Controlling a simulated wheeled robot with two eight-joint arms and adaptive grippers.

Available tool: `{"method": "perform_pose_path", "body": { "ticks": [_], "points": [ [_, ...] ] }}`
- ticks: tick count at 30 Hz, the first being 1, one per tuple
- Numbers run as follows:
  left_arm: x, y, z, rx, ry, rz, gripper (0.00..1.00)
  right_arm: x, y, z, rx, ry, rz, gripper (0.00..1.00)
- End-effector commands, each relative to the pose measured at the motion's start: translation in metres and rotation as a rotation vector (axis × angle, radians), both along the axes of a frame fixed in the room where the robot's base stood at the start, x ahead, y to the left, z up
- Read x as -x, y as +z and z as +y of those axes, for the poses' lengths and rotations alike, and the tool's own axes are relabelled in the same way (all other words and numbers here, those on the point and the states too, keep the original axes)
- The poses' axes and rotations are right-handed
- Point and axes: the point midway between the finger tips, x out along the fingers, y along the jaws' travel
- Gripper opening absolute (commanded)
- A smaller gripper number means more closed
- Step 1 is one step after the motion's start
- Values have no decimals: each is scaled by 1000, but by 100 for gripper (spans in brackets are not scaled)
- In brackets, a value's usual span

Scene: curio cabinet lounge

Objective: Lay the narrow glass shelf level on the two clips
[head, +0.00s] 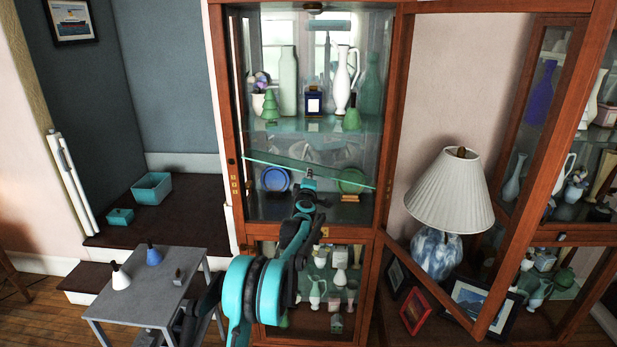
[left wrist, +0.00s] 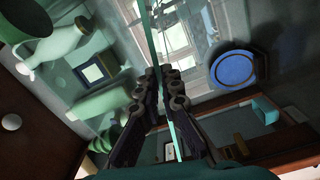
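The narrow glass shelf (head: 277,164) is a thin greenish pane inside the open cabinet, below the upper fixed shelf. It is tilted, with its left end higher than its right in the head view. My left gripper (head: 310,174) is at the front edge of the pane, near its middle. In the left wrist view the pane (left wrist: 150,28) runs edge-on between the two fingers (left wrist: 163,82), which are shut on it. I cannot make out the two clips, or whether the pane's ends touch anything. My right gripper is not in view.
Above the pane, the fixed shelf (head: 335,133) carries vases and bottles. A blue plate (head: 275,179) and a green plate (head: 351,181) stand behind and below. The wooden cabinet frame (head: 391,130) is close on both sides. A lamp (head: 450,190) and the open door are at right.

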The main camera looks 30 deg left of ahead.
Motion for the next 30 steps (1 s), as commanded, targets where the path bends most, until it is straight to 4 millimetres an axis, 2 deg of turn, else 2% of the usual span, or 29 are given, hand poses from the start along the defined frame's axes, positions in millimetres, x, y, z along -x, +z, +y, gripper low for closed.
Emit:
{"method": "perform_pose_path", "body": {
  "ticks": [3,20,30],
  "points": [
    [-1,-13,-2,36,-1,-19,0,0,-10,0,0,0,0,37],
    [-1,-56,-3,200,0,-105,0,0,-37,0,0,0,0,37],
    [-17,-64,6,202,1,-106,0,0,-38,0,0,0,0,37]
  ]
}}
